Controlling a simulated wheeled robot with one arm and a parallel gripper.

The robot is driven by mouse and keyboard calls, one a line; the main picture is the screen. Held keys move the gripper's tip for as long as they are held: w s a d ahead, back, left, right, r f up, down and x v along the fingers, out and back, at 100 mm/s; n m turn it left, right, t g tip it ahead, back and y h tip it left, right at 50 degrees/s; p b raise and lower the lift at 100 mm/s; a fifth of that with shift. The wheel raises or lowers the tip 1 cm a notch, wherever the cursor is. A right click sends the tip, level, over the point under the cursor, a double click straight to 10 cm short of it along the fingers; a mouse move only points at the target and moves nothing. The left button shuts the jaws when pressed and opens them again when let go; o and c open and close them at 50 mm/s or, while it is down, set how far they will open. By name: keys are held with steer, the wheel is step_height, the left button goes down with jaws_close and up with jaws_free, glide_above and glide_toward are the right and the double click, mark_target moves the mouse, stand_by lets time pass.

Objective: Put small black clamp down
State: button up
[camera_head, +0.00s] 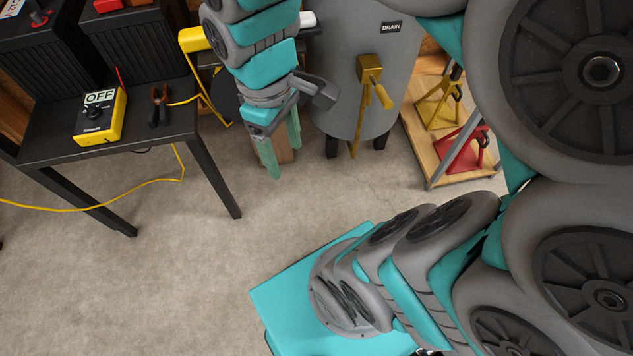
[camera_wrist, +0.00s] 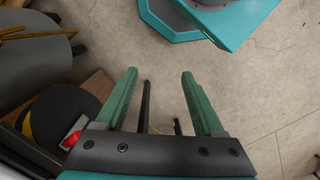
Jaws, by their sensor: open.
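The small black clamp (camera_head: 159,106) has reddish jaws and lies on the dark table (camera_head: 180,124), right of the yellow meter, with a yellow cable at it. My gripper (camera_head: 283,162) is open, its green fingers pointing down over the floor area right of the table, apart from the clamp. In the wrist view my gripper (camera_wrist: 158,72) shows two separated fingers with nothing held between them. A thin dark bar appears beyond them; I cannot tell what it is. The clamp is not recognisable in the wrist view.
A yellow meter (camera_head: 100,117) reading OFF stands on the table. Black batteries (camera_head: 140,55) stand behind. A grey DRAIN tank (camera_head: 345,100) with a brass tap is right of my gripper. A wooden shelf (camera_head: 422,150) holds yellow and red stands. Yellow cable crosses the floor; mid-floor is clear.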

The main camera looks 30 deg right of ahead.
steer(key=s+d+f+m, duration=0.1)
steer(key=s+f+m, duration=0.1)
steer(key=s+m, duration=0.4)
steer(key=shift+s+d+f+g, duration=0.3)
steer(key=shift+s+d+f, duration=0.1)
steer(key=shift+s, duration=0.25)
